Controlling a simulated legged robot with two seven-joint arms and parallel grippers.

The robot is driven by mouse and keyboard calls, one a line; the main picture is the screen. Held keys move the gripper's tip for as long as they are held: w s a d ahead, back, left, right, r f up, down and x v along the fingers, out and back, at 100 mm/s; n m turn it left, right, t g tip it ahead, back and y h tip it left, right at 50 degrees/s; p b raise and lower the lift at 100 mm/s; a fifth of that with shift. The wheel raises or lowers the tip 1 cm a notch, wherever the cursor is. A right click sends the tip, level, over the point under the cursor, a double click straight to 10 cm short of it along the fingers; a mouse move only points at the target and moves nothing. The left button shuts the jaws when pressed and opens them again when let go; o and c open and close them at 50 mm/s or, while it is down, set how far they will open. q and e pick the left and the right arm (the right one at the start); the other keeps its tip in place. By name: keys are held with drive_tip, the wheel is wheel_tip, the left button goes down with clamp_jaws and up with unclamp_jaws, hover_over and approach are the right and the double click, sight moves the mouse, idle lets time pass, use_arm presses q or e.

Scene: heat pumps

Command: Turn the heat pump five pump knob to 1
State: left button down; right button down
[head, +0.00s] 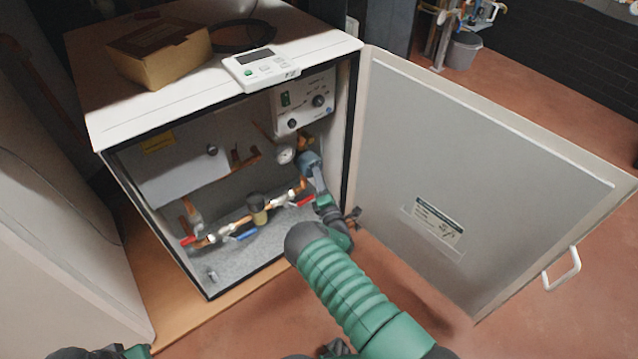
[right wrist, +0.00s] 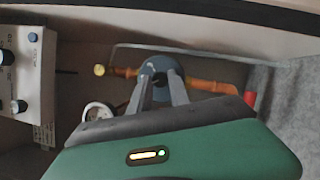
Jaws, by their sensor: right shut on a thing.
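The heat pump cabinet (head: 215,45) stands open, with its pipework and controls showing inside. The pump (head: 308,160) is a blue-grey rounded body on the copper pipe at the right of the interior. My right gripper (head: 315,178) reaches in from the front and is shut on the pump knob. In the right wrist view, the two fingers of this gripper (right wrist: 160,90) close on the blue-grey round pump part (right wrist: 160,66). The knob's marks and setting cannot be read. Of my left arm, only a dark and green piece shows at the bottom left; its gripper is out of view.
The cabinet door (head: 480,170) hangs open to the right of my right arm. A pressure gauge (head: 285,154), a control panel (head: 305,100) and red-handled valves (head: 306,201) are close to the gripper. A cardboard box (head: 160,52) and a white controller (head: 262,68) lie on top.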

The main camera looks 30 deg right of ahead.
drive_tip(key=shift+s+a+f+n+t+y+b, duration=0.1)
drive_tip(key=shift+f+n+t+y+b, duration=0.15)
drive_tip(key=shift+n+b, duration=0.4)
drive_tip(key=shift+a+f+n+t+y+b, duration=0.2)
drive_tip(key=shift+n+b, duration=0.25)
drive_tip(key=shift+n, duration=0.4)
drive_tip(key=shift+d, duration=0.15)
drive_tip(key=c, duration=1.2)
unclamp_jaws()
drive_tip(key=shift+d+r, duration=0.1)
drive_tip(key=shift+r, duration=0.05)
drive_tip(key=p+v, duration=0.7)
drive_tip(key=v, duration=0.9)
drive_tip(key=shift+s+f, duration=0.3)
